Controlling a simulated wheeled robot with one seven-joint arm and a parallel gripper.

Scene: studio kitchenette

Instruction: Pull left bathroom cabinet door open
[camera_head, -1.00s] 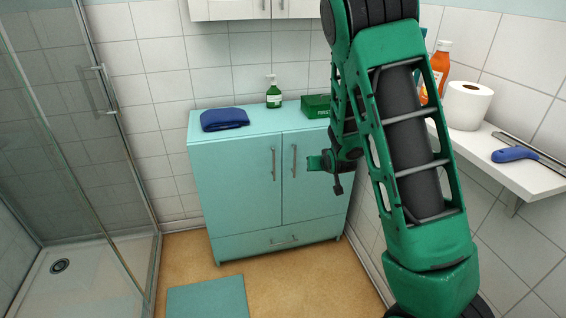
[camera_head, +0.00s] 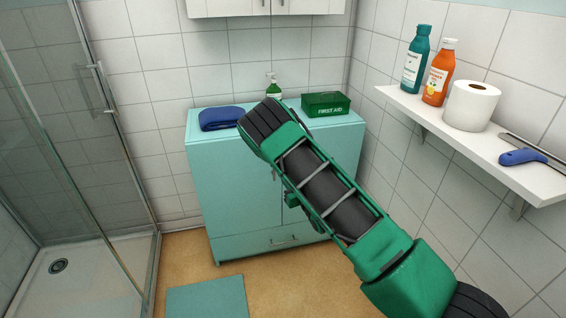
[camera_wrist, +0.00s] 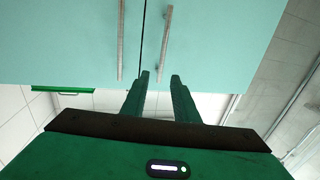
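The turquoise cabinet's left door (camera_head: 220,190) is closed in the head view, and my arm crosses in front of its right side. Its bar handle is mostly hidden there. The wrist view seems turned upside down, so the left door (camera_wrist: 225,45) lies on the right with its metal handle (camera_wrist: 167,35). The right door (camera_wrist: 60,40) and its handle (camera_wrist: 121,40) lie on the left. My gripper (camera_wrist: 160,76) is open, its fingertips near one end of the left door's handle. I cannot tell whether the fingers reach around the bar.
A blue folded towel (camera_head: 220,118), a soap bottle (camera_head: 273,88) and a green first aid box (camera_head: 326,104) stand on the cabinet. A wall shelf (camera_head: 460,133) holds bottles and a paper roll at right. A glass shower (camera_head: 100,150) is at left; a mat (camera_head: 208,298) lies on the floor.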

